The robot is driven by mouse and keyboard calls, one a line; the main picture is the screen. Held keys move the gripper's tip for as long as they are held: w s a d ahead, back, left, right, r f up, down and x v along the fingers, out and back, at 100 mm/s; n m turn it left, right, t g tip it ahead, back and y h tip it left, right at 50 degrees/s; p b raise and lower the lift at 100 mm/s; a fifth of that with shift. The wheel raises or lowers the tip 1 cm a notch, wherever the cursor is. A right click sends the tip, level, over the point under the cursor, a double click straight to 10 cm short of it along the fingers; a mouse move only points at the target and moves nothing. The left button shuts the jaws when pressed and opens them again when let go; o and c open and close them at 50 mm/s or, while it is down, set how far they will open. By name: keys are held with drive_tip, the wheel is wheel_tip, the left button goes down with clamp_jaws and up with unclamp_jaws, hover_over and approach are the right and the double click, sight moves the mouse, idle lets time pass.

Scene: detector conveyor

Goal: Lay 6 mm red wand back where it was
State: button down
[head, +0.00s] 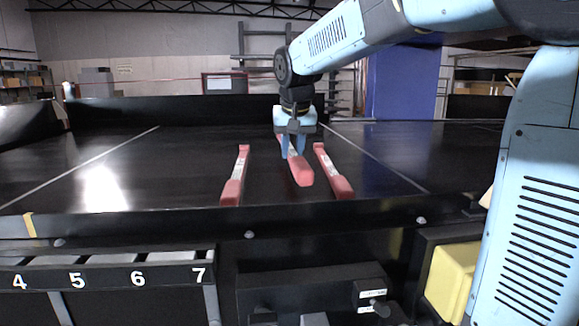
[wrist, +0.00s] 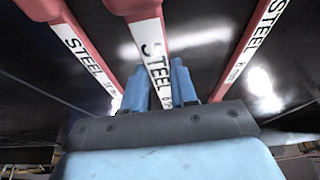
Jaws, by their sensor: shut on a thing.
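My gripper (head: 293,148) is shut on the middle red wand (head: 301,172), gripping it along its white label. In the wrist view the gripper's blue fingers (wrist: 167,85) close around this wand (wrist: 152,45), whose label reads STEEL followed by what looks like a 6. It appears to be held a little above the black belt (head: 150,185), but the exact height is hard to tell. A second red wand (head: 235,180) lies on the belt to its left, and a third (head: 335,177) lies to its right. Both also carry STEEL labels in the wrist view.
The conveyor's front rail (head: 160,222) runs along the near edge. Numbered bins (head: 110,272) sit below it at the left, and a yellow box (head: 452,280) is at the lower right. The belt is clear left and right of the wands.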

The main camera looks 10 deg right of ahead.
sight(290, 178)
drive_tip(key=shift+w+a+f, duration=0.25)
drive_tip(key=shift+w+f, duration=0.5)
drive_tip(key=shift+f, duration=0.2)
drive_tip(key=shift+w+f, duration=0.1)
drive_tip(key=shift+f, duration=1.55)
drive_tip(key=c, duration=0.9)
unclamp_jaws()
drive_tip(key=shift+f, duration=0.1)
drive_tip(key=v, duration=1.2)
